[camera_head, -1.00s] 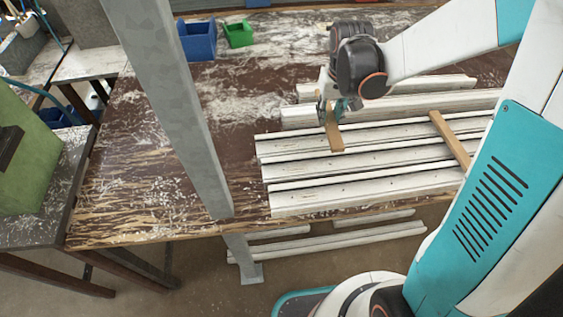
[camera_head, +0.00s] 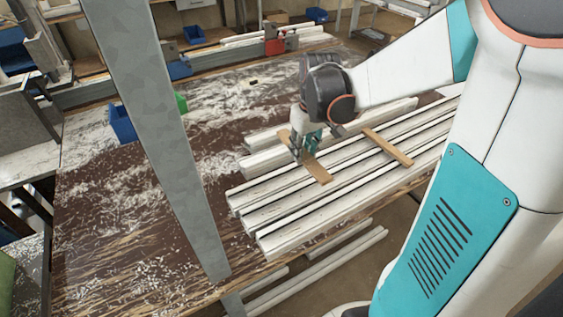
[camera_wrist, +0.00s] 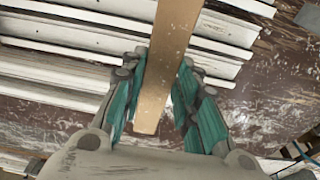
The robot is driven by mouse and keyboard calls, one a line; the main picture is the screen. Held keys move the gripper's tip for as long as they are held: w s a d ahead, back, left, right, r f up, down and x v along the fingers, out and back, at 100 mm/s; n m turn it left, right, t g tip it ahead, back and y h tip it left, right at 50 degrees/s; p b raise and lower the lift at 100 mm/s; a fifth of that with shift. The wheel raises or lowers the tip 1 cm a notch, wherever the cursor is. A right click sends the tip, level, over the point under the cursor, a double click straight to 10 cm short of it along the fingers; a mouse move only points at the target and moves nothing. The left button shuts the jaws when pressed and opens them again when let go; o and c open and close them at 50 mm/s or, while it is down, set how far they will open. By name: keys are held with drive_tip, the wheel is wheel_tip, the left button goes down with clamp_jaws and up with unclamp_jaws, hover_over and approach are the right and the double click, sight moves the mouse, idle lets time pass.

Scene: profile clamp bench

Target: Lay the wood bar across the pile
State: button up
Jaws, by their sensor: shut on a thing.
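The wood bar (camera_head: 319,173) is a flat, light-brown strip lying crosswise over the left part of the pile of white profiles (camera_head: 285,225). My gripper (camera_head: 304,153) is above the bar, shut on it near its far end. I cannot tell whether the bar touches the profiles. A second wood bar (camera_head: 388,147) lies across the same profiles farther right.
A grey metal post (camera_head: 165,140) stands in front of the bench, left of the pile. The worn brown bench top (camera_head: 110,215) is mostly clear at left. More profiles (camera_head: 320,265) lie below the bench edge.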

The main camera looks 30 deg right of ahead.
sight(300, 188)
wheel_tip(300, 188, down, 14)
drive_tip(key=b, duration=0.4)
drive_tip(key=shift+r, duration=0.2)
drive_tip(key=shift+f, duration=0.15)
drive_tip(key=o, duration=1.1)
drive_tip(key=r+p, duration=0.1)
drive_tip(key=r, duration=0.3)
drive_tip(key=s+r+p, duration=0.1)
drive_tip(key=r, duration=0.3)
drive_tip(key=r+p, duration=0.2)
drive_tip(key=r, duration=0.2)
drive_tip(key=shift+s+r, duration=0.1)
drive_tip(key=shift+s, duration=0.3)
